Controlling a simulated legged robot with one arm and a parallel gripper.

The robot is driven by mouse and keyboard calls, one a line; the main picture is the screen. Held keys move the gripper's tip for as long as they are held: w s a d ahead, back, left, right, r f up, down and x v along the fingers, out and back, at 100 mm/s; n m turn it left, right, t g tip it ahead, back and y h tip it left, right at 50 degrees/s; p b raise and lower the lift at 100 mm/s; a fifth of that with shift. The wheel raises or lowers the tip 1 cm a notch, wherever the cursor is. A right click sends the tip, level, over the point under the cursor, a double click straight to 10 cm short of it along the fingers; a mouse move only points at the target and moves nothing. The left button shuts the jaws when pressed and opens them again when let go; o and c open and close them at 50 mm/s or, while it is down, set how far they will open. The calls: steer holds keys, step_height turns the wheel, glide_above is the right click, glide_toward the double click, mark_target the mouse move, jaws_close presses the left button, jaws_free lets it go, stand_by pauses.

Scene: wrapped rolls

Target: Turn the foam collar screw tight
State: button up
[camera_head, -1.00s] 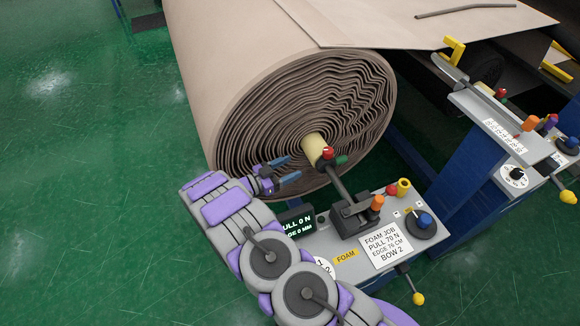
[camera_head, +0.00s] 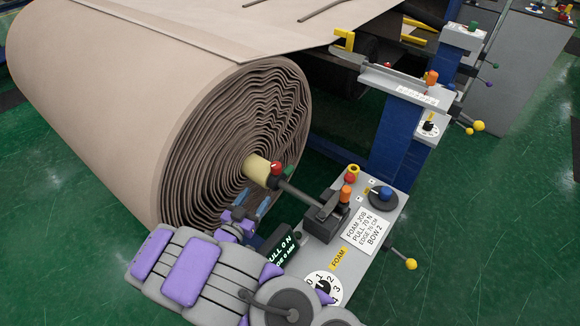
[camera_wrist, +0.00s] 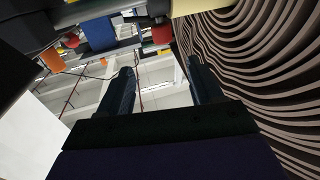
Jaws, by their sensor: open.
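A red knob (camera_head: 277,168) sits on a dark collar at the cream core (camera_head: 257,167) of the large beige foam roll (camera_head: 225,140). I cannot tell for certain that this knob is the collar screw. My gripper (camera_head: 262,203) is open and empty, below and slightly left of the red knob, in front of the roll's end. In the wrist view its two fingers (camera_wrist: 160,68) are apart with nothing between the tips. A red knob-like part (camera_wrist: 160,34) shows beyond them. The roll's wavy layers (camera_wrist: 255,70) are close on the right.
A dark shaft (camera_head: 302,192) runs from the collar to a black block (camera_head: 326,215) on the grey foam panel (camera_head: 345,262). The panel carries an orange knob (camera_head: 346,193), a blue knob (camera_head: 385,192), a dial (camera_head: 322,288) and a display (camera_head: 279,254). Green floor is open at right.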

mark_target(276, 171)
steer(key=b+x, duration=0.3)
steer(key=x, duration=1)
steer(key=shift+s+d, duration=0.15)
steer(key=shift+d, duration=0.05)
steer(key=x, duration=0.3)
steer(key=shift+a+f+b, duration=0.1)
steer(key=shift+a+b, duration=0.2)
steer(key=shift+b, duration=0.1)
steer(key=shift+w+a, duration=0.2)
steer(key=shift+w, duration=0.5)
steer(key=shift+d, duration=0.55)
steer(key=shift+c, duration=0.7)
steer(key=shift+a, duration=0.3)
steer(key=c, duration=0.6)
steer(key=shift+c, duration=1.1)
steer(key=shift+d, duration=0.1)
